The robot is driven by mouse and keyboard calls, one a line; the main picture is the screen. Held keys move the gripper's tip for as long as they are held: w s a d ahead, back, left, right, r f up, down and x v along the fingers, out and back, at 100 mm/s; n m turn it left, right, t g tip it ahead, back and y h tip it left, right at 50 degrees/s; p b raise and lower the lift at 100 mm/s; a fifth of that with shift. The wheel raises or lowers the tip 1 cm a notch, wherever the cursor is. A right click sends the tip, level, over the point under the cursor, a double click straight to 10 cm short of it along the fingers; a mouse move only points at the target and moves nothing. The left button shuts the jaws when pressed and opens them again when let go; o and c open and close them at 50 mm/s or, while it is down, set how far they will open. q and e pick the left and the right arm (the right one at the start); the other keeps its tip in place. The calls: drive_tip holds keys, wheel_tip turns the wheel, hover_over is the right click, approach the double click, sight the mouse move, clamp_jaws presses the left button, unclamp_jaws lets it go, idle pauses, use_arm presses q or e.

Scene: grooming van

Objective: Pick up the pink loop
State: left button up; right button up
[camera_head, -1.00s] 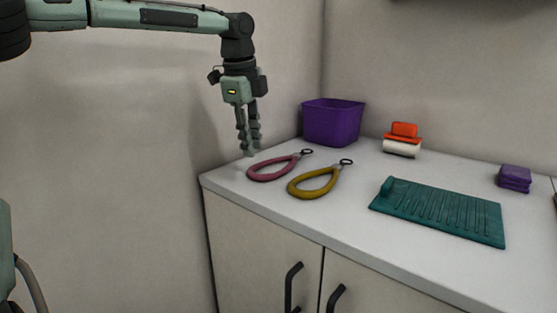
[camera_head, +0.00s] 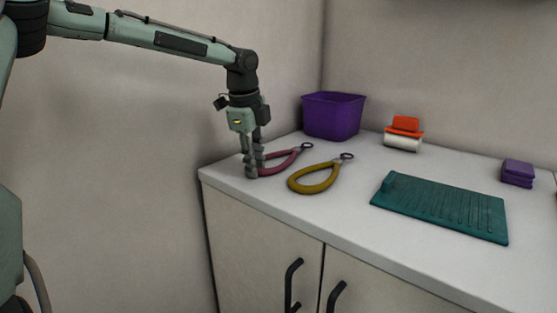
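The pink loop (camera_head: 283,165) lies on the counter near its left end, with a dark ring at its far right tip. My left gripper (camera_head: 253,171) points straight down at the loop's near left end, its fingertips at about counter height. The fingers cover that end of the loop. They look close together from this side, and I cannot tell whether they are shut on it. My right gripper is not in view.
A yellow loop (camera_head: 314,180) lies just right of the pink one. A purple bin (camera_head: 333,116) stands behind, near the wall corner. A red-and-white item (camera_head: 403,134), a teal ridged mat (camera_head: 440,207) and a purple block (camera_head: 517,173) lie farther right on the white counter (camera_head: 345,215).

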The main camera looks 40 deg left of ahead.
use_arm(q)
clamp_jaws()
drive_tip(key=w+v, duration=0.2)
drive_tip(key=v, duration=0.8)
drive_tip(key=shift+r, duration=0.15)
